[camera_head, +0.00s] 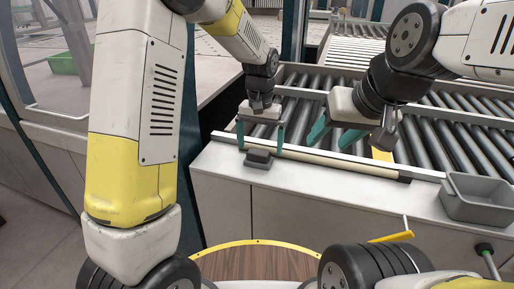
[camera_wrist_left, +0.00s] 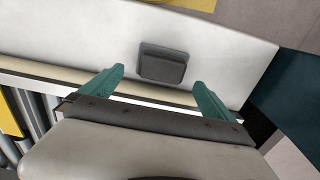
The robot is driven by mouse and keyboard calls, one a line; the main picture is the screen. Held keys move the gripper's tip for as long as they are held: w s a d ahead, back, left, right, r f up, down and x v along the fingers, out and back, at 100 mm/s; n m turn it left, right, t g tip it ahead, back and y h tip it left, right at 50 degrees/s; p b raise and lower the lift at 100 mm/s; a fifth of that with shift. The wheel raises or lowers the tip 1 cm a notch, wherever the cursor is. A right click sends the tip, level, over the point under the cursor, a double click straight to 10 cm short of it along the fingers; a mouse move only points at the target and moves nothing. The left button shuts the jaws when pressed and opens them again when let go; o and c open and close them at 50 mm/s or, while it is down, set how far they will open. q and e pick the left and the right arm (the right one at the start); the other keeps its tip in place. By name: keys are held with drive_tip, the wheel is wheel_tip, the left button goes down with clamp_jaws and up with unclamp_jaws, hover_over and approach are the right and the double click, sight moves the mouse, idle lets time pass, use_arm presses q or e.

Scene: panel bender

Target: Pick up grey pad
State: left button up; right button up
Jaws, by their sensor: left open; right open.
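The grey pad (camera_head: 259,159) is a small dark grey block lying flat on the white ledge in front of the roller conveyor. It also shows in the left wrist view (camera_wrist_left: 163,65), beyond the fingertips and between their lines. My left gripper (camera_head: 260,142) is open, with its teal fingers pointing down just above and behind the pad. In the left wrist view, the open fingers (camera_wrist_left: 158,82) stand apart with nothing between them. My right gripper (camera_head: 345,125) is open and empty over the conveyor edge, to the right of the left gripper.
The white ledge (camera_head: 330,182) runs along the conveyor's front rail. A grey bin (camera_head: 478,200) sits on it at the right. The conveyor rollers (camera_head: 470,145) lie behind, with a yellow piece (camera_head: 382,154) among them. The ledge between pad and bin is clear.

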sight(260, 149)
use_arm(q)
wheel_tip(260, 149, down, 4)
drive_tip(key=shift+r, duration=0.2)
drive_tip(key=shift+c, duration=0.2)
drive_tip(key=c, duration=1.5)
drive_tip(key=shift+r, duration=0.6)
drive_tip(key=r, duration=0.1)
drive_tip(key=s+r, duration=0.1)
drive_tip(key=shift+d+r, duration=0.25)
drive_tip(key=shift+r, duration=0.05)
drive_tip(key=s+d, duration=0.3)
drive_tip(key=s, duration=0.3)
drive_tip(key=s+d+r, duration=0.1)
drive_tip(key=s+d, duration=0.2)
drive_tip(key=s, duration=0.4)
drive_tip(key=shift+s+d+r, duration=0.15)
drive_tip(key=shift+s+d, duration=0.1)
